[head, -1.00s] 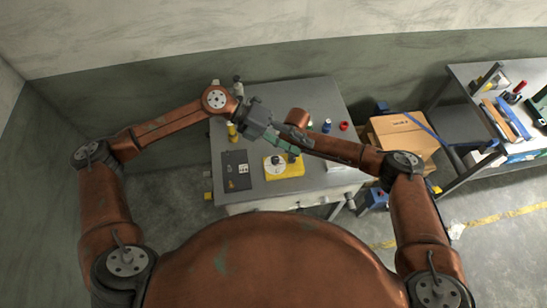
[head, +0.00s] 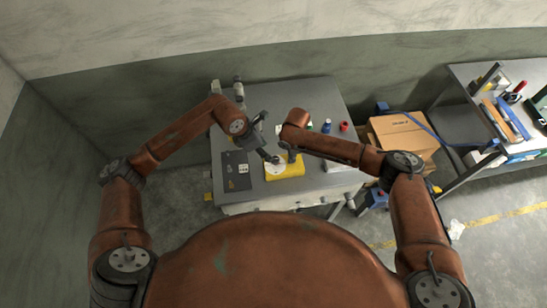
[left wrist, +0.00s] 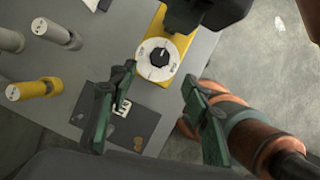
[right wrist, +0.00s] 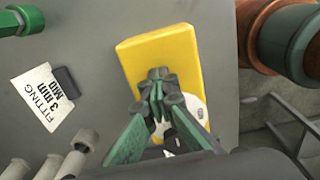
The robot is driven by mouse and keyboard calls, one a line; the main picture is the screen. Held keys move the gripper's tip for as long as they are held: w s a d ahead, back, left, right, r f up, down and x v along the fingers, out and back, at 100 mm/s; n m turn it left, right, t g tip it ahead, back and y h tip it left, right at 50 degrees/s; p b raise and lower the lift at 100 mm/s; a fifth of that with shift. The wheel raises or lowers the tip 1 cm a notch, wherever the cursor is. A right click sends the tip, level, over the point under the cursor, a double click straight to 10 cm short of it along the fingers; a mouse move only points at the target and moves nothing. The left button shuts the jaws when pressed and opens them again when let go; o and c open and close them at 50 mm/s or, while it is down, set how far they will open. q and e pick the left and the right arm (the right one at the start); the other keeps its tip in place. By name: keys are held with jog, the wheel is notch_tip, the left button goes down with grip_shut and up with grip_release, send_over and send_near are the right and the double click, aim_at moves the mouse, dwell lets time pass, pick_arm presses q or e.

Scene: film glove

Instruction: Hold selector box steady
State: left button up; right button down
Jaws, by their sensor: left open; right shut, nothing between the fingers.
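The selector box is a yellow block (head: 291,171) near the front edge of the grey table, with a white dial and black knob. In the left wrist view its dial (left wrist: 150,67) faces up at the top centre. My left gripper (left wrist: 157,98) is open, its fingers apart on the near side of the dial, with nothing between them. My right gripper (right wrist: 157,82) is shut and empty over the yellow top (right wrist: 140,55). It hides part of the dial (right wrist: 197,108). I cannot tell whether its tips touch the box.
A dark card (head: 231,183) lies left of the box on the table (head: 305,92). Grey and yellow cylinders (left wrist: 30,90) stand at the left wrist view's left. A blue cylinder (head: 326,127) and red part (head: 344,127) are farther right. A cardboard box (head: 400,135) is beside the table.

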aim_at(275, 161)
pick_arm(q)
jog(key=x, duration=0.9)
jog(key=shift+f, duration=0.2)
jog(key=c, duration=1.2)
